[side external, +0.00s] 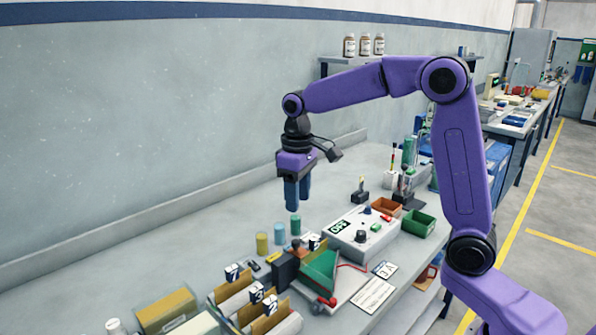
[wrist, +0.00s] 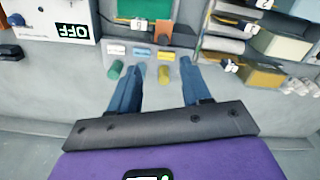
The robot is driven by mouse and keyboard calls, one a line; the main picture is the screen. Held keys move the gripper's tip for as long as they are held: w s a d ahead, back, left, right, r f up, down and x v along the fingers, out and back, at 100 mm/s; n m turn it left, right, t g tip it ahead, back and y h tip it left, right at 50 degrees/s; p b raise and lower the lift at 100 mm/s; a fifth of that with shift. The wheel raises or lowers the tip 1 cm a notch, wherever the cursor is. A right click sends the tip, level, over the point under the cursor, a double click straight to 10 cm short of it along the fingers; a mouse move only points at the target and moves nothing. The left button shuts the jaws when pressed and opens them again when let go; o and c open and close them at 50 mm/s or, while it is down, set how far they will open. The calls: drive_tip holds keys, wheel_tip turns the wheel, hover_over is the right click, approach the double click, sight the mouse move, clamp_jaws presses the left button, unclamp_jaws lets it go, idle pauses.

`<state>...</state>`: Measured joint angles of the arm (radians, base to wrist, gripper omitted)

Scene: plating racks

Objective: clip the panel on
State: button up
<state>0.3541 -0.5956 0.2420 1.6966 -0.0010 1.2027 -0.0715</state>
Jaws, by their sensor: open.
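My gripper (side external: 297,205) hangs above the grey bench, pointing down, its two blue fingers apart with nothing between them. In the wrist view the fingers (wrist: 155,85) reach toward small coloured cylinders. A green panel (side external: 322,270) stands tilted on a light base in front of the gripper; part of it shows at the top of the wrist view (wrist: 135,8). A red clip-like part (side external: 326,302) and a red lead (side external: 352,267) lie by the base. A white control box (side external: 361,232) beside it reads OFF. Any attachment of the panel is too small to tell.
Yellow (side external: 262,243) and teal (side external: 295,224) cylinders stand below the gripper. A dark block (side external: 285,270) and numbered racks (side external: 232,288) stand at the front left. The bench along the wall is clear.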

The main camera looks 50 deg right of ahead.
wheel_tip(320, 180, up, 6)
drive_tip(key=shift+f, duration=0.1)
idle(0.5)
drive_tip(key=s+f+n, duration=0.3)
drive_tip(key=s, duration=0.7)
drive_tip(key=s+a+f+n, duration=0.1)
drive_tip(key=s+f+n, duration=0.2)
drive_tip(key=s, duration=0.7)
drive_tip(key=s+f+n, duration=0.3)
drive_tip(key=s+f, duration=0.2)
drive_tip(key=s, duration=0.5)
drive_tip(key=shift+s+a+f, duration=0.15)
drive_tip(key=shift+s+a, duration=0.05)
drive_tip(key=shift+s, duration=0.2)
